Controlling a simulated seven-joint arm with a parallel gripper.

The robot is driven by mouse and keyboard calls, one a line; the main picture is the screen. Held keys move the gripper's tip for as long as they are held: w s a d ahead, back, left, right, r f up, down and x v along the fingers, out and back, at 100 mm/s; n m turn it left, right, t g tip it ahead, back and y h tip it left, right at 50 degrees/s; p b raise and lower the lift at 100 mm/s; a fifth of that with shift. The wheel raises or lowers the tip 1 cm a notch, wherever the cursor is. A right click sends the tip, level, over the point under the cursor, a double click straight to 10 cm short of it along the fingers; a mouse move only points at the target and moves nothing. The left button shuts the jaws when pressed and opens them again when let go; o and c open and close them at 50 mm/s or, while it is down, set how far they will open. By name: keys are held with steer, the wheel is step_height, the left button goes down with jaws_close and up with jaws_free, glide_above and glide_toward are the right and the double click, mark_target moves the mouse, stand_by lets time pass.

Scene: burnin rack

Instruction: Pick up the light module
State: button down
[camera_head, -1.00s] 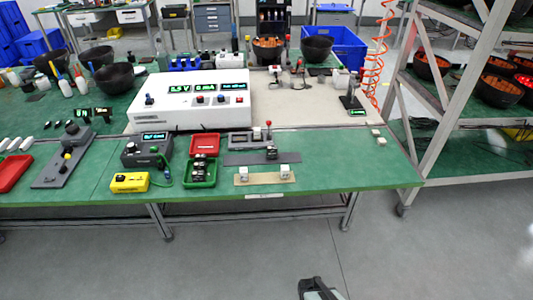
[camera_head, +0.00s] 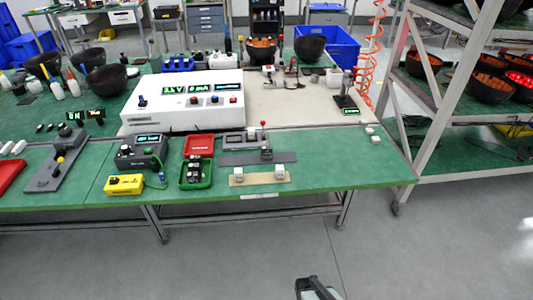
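I cannot tell for sure which part is the light module. Small dark and white modules (camera_head: 195,172) sit in the green tray (camera_head: 209,181) on the green bench. Two white blocks (camera_head: 280,171) stand on a tan strip (camera_head: 262,179) to the right of that tray. My gripper (camera_head: 317,285) shows only in part at the bottom edge, in front of the bench and well apart from everything on it. Its fingertips are not clear, and I see nothing held in it.
A red tray (camera_head: 199,146) lies behind the green one. A yellow box (camera_head: 125,184) and a dark grey meter (camera_head: 140,153) stand to the left. A white instrument (camera_head: 185,105) stands behind. A shelf rack (camera_head: 436,110) rises at the right. The floor in front is clear.

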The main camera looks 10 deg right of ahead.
steer(key=c, duration=0.9)
jaws_free()
steer(key=shift+w, duration=0.1)
